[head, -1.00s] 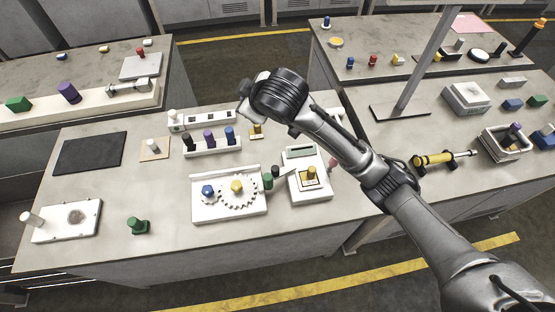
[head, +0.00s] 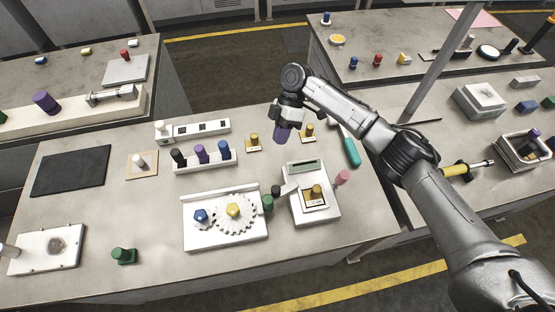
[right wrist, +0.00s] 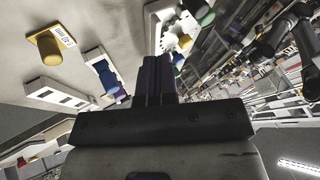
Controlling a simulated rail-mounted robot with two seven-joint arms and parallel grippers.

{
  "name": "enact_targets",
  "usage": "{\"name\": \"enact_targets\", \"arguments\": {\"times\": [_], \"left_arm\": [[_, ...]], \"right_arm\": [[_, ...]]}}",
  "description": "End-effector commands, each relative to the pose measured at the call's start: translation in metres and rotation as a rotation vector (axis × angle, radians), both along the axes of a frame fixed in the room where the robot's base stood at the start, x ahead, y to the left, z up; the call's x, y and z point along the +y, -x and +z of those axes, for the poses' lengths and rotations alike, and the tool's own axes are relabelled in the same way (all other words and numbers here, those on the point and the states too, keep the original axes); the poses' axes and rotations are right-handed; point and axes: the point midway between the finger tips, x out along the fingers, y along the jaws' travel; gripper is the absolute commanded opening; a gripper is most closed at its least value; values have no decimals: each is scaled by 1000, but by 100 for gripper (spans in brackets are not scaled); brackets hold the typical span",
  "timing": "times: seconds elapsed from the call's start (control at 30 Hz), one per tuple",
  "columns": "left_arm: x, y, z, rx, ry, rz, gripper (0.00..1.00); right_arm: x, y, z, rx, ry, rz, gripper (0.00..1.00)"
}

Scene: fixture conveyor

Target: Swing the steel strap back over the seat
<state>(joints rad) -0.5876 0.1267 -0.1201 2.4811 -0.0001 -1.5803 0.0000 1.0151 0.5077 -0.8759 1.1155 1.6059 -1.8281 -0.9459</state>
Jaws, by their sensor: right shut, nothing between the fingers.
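My right gripper (head: 281,138) is shut and empty, with dark purple fingers pointing down above the back of the middle table. Its fingers (right wrist: 157,72) also show closed together in the right wrist view. A white fixture (head: 299,213) with a small display stands in front of and below the gripper. On it is a framed seat (head: 315,205) with a yellow-knobbed piece (head: 316,190). A short grey strip (head: 289,188), which looks like the steel strap, sticks out at the fixture's left side, beside the seat. Its hinge is too small to make out. My left gripper is out of view.
Left of the fixture is a white gear plate (head: 225,240), with a green knob (head: 268,202) between them. A pink peg (head: 342,177) and a teal-handled tool (head: 352,153) are at the right. A rack (head: 205,164) of coloured pegs stands behind the gears.

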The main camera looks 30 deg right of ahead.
Motion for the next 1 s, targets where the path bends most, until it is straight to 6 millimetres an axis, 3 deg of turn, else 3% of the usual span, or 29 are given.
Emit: {"name": "enact_targets", "arguments": {"times": [0.53, 0.8, 1.0], "left_arm": [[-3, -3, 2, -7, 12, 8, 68], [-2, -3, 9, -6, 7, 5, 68], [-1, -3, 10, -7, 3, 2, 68]], "right_arm": [[44, 37, -77, -1, 0, 2, 0], [50, 64, -76, -2, 0, 2, 0], [52, 74, -76, -2, 0, 2, 0]]}}
